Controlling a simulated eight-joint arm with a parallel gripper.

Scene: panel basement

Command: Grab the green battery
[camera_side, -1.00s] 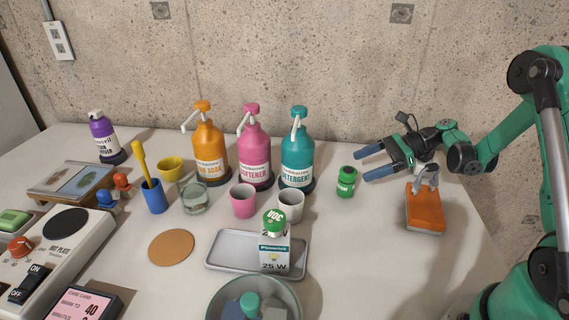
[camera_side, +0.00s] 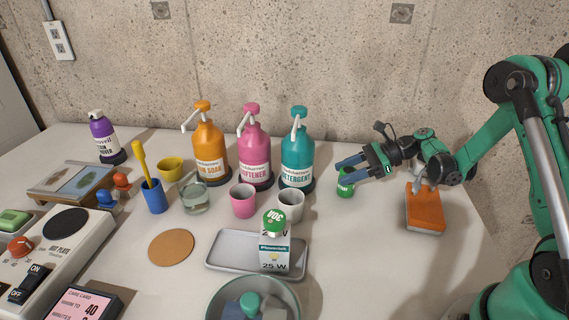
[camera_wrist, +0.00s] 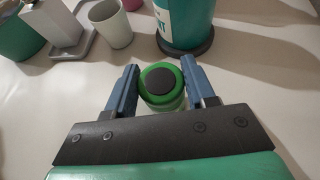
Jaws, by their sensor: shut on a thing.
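The green battery (camera_side: 345,186) is a small upright green cylinder with a white label, on the table right of the teal detergent bottle. In the wrist view its green top (camera_wrist: 161,84) with a dark round centre sits between my two blue fingers. My gripper (camera_side: 343,170) reaches in from the right, low over the table, and is shut on the battery, one finger on each side of it. In the wrist view my gripper (camera_wrist: 160,66) has both fingertips reaching past the battery. The fingers hide part of its upper body in the side view.
The teal detergent bottle (camera_side: 297,157) stands close by on the left, with a grey cup (camera_side: 290,206) in front of it. An orange sponge-like block (camera_side: 425,212) lies below my arm. A grey tray (camera_side: 232,252) holds a 25 W box. The table between tray and block is clear.

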